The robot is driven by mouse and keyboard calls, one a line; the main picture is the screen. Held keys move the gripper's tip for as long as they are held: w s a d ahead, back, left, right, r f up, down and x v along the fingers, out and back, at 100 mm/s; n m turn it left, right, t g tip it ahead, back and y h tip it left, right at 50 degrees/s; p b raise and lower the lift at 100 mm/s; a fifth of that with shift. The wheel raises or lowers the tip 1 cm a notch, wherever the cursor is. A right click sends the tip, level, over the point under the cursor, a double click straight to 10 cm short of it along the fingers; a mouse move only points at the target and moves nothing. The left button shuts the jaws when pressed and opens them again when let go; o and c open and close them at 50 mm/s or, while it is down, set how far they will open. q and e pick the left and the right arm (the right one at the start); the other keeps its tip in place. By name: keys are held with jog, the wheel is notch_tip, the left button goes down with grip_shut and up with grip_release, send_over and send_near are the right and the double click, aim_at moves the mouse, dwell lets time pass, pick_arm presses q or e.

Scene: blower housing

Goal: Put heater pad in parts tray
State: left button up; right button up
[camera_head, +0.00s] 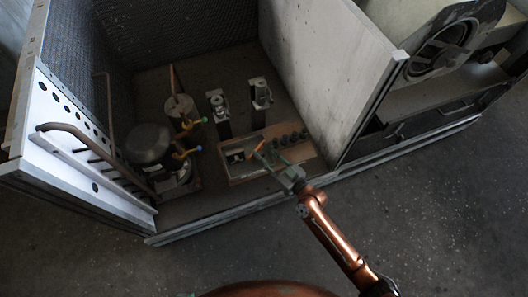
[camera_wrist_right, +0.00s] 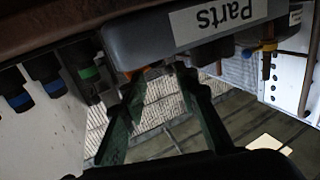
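The parts tray (camera_head: 233,160) sits at the left end of a wooden board inside the housing. In the right wrist view the tray's grey wall (camera_wrist_right: 150,38) fills the top, with an upside-down "Parts" label. A small orange piece, which looks like the heater pad (camera_head: 260,146), is at the fingertips of my right gripper (camera_head: 264,149), by the tray's right side. In the right wrist view the green fingers of the right gripper (camera_wrist_right: 160,76) stand apart, with orange (camera_wrist_right: 132,74) showing between the tips, partly hidden by the tray wall. My left gripper is not in view.
Several dark cylindrical pieces (camera_head: 291,138) stand on the board (camera_head: 304,153) right of the tray. Two upright metal fittings (camera_head: 262,95) stand behind. A dark compressor (camera_head: 147,145) with copper pipes is at the left. A tall panel (camera_head: 330,70) closes the right side.

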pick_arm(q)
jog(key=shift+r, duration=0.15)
pick_arm(e)
jog(key=shift+r, duration=0.15)
jog(key=shift+r+p, duration=0.65)
jog(key=shift+r, duration=0.05)
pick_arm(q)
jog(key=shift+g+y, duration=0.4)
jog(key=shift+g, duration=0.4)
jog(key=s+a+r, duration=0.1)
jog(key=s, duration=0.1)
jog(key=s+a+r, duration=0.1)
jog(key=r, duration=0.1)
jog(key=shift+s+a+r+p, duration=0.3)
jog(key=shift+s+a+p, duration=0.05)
pick_arm(e)
jog(key=v, duration=1.2)
jog(key=shift+f, duration=0.3)
